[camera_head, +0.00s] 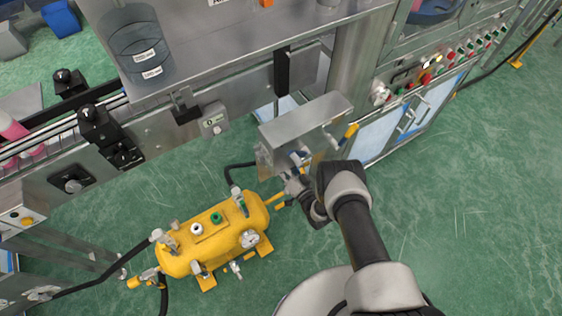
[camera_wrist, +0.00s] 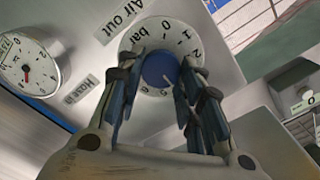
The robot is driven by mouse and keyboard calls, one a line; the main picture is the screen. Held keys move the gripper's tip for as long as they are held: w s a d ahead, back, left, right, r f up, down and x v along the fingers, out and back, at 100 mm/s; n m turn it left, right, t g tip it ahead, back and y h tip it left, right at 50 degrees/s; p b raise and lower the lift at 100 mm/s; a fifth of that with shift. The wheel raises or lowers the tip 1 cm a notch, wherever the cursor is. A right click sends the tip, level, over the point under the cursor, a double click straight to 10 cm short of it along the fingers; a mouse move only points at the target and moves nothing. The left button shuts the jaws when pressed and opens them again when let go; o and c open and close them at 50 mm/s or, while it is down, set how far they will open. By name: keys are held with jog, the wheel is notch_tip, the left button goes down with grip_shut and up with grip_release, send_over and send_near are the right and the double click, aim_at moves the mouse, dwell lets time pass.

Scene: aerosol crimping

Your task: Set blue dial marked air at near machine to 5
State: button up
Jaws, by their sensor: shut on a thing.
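The blue dial (camera_wrist: 160,68) sits at the centre of a white ring scale (camera_wrist: 152,30) marked in bar, on a grey panel below the words "Air out". My gripper (camera_wrist: 162,76) has one finger on each side of the dial and is shut on it. A small pale mark on the dial points toward the lower right, near the 5; its exact reading is hard to tell. In the head view my gripper (camera_head: 295,184) is at the front of the small metal box (camera_head: 305,118) on the near machine, and the dial face cannot be made out.
A round gauge (camera_wrist: 26,68) with a red needle is left of the dial, near another label (camera_wrist: 80,88). A yellow air tank (camera_head: 212,238) stands on the green floor left of my arm. A yellow-handled valve (camera_head: 350,132) is right of the box. Floor at right is clear.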

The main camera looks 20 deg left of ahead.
jog(key=m, duration=0.6)
jog(key=shift+f, duration=0.15)
jog(key=shift+m, duration=0.3)
jog(key=o, duration=1.1)
jog(key=shift+c, duration=0.2)
jog(key=shift+d, duration=0.1)
jog(key=v, duration=1.2)
